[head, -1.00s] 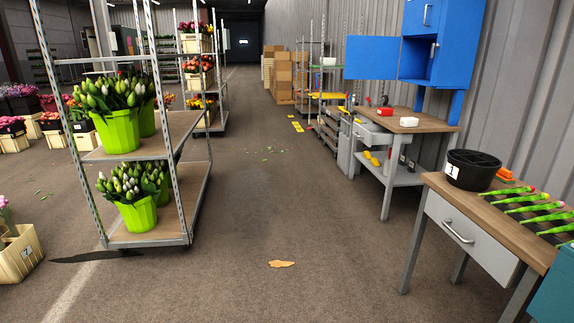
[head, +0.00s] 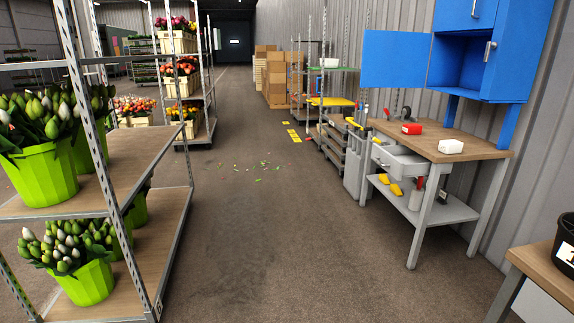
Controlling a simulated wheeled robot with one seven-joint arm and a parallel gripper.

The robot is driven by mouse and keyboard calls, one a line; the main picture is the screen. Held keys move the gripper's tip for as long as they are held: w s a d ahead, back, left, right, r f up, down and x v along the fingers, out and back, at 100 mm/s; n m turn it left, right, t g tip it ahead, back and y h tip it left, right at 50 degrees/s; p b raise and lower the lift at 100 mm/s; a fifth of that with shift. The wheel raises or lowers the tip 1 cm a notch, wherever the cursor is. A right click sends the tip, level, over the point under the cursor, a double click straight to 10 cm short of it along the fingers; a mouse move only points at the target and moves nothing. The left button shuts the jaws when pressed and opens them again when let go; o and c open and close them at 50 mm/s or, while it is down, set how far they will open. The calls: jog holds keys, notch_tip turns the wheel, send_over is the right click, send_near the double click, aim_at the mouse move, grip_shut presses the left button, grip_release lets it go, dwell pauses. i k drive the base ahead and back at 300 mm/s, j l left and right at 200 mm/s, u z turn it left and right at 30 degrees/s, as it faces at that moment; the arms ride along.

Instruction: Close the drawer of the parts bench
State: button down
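The wooden-topped bench (head: 425,137) under the blue wall cabinet stands at the right, some way ahead of me. I take it to be the parts bench. Its light grey drawer (head: 402,166) juts out from under the top towards the aisle, so it stands open. The drawer's handle is on the front facing the aisle. How far it is out and what is inside are hard to tell from here. My gripper is not in view.
A flower trolley (head: 165,170) with green tulip buckets stands close on the left. Another wooden table (head: 545,268) with a black bucket (head: 566,245) is at the lower right. The blue cabinet door (head: 400,62) hangs open. The aisle between is clear except for scattered leaves (head: 260,167).

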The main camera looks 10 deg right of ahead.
aim_at(407, 159)
jog(key=i, duration=1.9)
jog(key=i+z, duration=0.2)
jog(key=i, duration=0.35)
jog(key=i+j+z, duration=0.2)
jog(key=i, duration=0.35)
jog(key=i+j+z, duration=0.15)
jog(key=i, duration=0.4)
jog(key=j, duration=0.1)
